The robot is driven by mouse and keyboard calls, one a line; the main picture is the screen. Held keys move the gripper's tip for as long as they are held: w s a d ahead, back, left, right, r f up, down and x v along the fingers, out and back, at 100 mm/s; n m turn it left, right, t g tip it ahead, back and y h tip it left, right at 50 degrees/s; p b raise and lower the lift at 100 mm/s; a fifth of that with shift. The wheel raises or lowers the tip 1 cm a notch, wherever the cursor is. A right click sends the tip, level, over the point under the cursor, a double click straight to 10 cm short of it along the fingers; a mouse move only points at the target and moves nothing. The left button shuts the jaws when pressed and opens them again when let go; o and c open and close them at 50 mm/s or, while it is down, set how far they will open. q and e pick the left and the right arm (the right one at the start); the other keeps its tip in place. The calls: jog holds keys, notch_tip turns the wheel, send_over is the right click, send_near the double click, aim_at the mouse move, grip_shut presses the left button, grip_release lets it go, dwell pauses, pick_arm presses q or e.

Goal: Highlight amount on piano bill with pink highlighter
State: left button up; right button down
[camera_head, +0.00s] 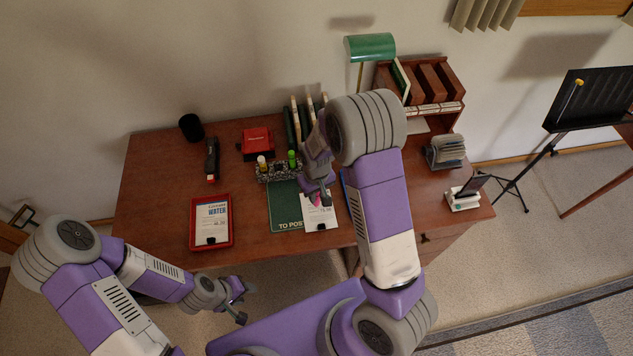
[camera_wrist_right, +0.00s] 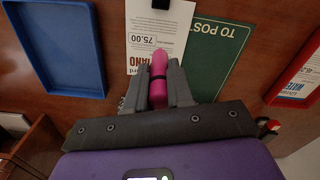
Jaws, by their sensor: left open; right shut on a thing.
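The piano bill (camera_head: 321,217) is a white sheet on the desk, beside a green "TO POST" mat (camera_head: 286,205). In the right wrist view the bill (camera_wrist_right: 176,22) shows a boxed "75.00" and part of the word "PIANO". My right gripper (camera_head: 318,192) is shut on the pink highlighter (camera_wrist_right: 158,68), which also shows in the head view (camera_head: 316,200). The highlighter's far end is over the bill, close to the boxed amount; I cannot tell if it touches the paper. My left gripper (camera_head: 238,300) is open and empty in front of the desk.
A water bill (camera_head: 212,220) lies in a red tray (camera_head: 193,240). A blue tray (camera_wrist_right: 60,45) is on the bill's other side. A speckled pen holder (camera_head: 278,171) with yellow and green highlighters stands behind the mat. A stapler (camera_head: 212,160) and green lamp (camera_head: 370,46) stand further back.

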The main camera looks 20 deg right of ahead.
jog(key=shift+r+p, duration=1.45)
jog(key=shift+r, duration=0.7)
